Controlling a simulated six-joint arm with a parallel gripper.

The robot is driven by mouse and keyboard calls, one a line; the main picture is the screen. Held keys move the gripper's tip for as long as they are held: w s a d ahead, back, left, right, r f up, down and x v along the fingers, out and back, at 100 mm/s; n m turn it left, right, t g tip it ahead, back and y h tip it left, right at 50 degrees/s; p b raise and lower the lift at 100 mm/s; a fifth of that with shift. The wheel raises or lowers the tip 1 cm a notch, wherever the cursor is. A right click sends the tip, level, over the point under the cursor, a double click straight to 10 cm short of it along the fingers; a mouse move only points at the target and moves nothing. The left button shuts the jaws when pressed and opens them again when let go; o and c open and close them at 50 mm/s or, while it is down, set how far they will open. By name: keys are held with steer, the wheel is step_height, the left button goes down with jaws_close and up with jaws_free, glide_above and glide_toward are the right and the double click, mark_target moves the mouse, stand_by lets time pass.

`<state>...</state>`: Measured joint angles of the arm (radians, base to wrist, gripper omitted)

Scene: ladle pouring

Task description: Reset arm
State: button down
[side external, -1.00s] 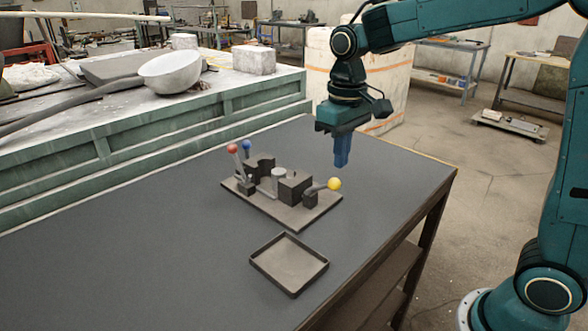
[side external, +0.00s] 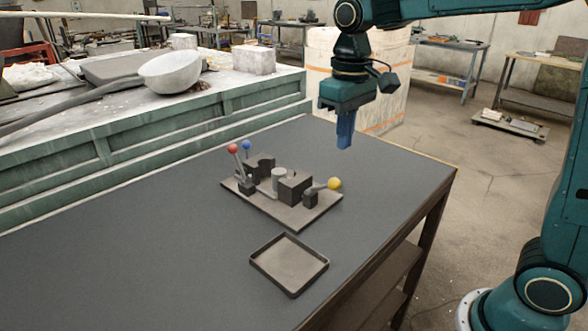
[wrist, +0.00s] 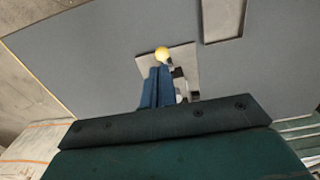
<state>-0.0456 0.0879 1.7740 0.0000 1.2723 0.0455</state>
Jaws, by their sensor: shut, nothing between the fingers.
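My gripper (side external: 345,141) is shut and empty, with its blue fingers pointing down. It hangs in the air above the table, higher than the fixture and near its far right end. In the wrist view, my shut blue fingers (wrist: 157,75) cover part of the fixture, beside the yellow ball (wrist: 162,54).
A shallow empty tray (side external: 289,264) lies on the dark table (side external: 120,255) in front of the fixture. A green-sided bench behind holds a ladle (side external: 170,72) with a long handle and a pale block (side external: 248,60). The table's left part is bare.

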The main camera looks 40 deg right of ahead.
steer(key=s+d+f+t, duration=0.1)
steer(key=s+t, duration=0.4)
steer(key=s, duration=1.4)
steer(key=shift+d+f+t, duration=0.3)
steer(key=shift+d, duration=0.05)
